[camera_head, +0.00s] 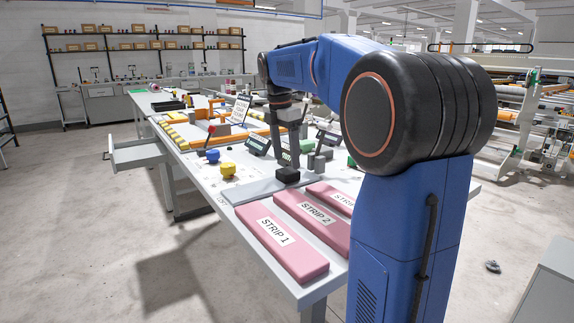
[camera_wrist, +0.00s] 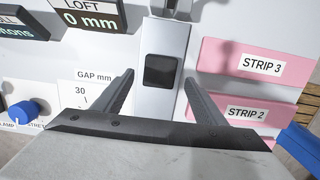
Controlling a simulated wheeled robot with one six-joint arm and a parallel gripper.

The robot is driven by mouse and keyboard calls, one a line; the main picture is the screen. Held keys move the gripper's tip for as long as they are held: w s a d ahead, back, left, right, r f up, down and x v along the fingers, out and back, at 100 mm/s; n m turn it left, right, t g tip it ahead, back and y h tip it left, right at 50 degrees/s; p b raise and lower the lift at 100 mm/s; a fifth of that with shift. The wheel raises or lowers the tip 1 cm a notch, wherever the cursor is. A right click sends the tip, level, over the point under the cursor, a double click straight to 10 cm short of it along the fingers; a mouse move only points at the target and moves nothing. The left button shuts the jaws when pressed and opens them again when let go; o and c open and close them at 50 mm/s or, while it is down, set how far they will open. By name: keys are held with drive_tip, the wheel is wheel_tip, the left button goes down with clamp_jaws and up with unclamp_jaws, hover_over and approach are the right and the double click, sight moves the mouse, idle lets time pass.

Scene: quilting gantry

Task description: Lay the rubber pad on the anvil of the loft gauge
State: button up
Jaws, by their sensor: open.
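A dark square block (camera_wrist: 162,70), seemingly the rubber pad, sits on a long light grey metal base (camera_wrist: 160,105) in the wrist view. In the head view the dark block (camera_head: 288,175) stands on the grey plate (camera_head: 250,189) behind the pink strips. I cannot tell whether a separate anvil lies under it. A loft display (camera_wrist: 88,14) reads 0 mm. My gripper (camera_wrist: 160,80) is open, its two fingers apart on either side of the block and apparently not touching it. In the head view my gripper (camera_head: 287,158) is just above the block, its fingertips hard to make out.
Pink strips lie at the near end: STRIP 1 (camera_head: 280,243), STRIP 2 (camera_head: 312,220) and STRIP 3 (camera_wrist: 250,62). A yellow knob (camera_head: 228,170) and a blue knob (camera_head: 212,156) stand left. A gap label (camera_wrist: 92,92) lies left of the base. An open drawer (camera_head: 137,153) juts out left.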

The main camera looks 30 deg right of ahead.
sight(283, 171)
wheel_tip(283, 171, up, 8)
drive_tip(key=a, duration=0.1)
drive_tip(key=shift+r, duration=0.1)
idle(0.6)
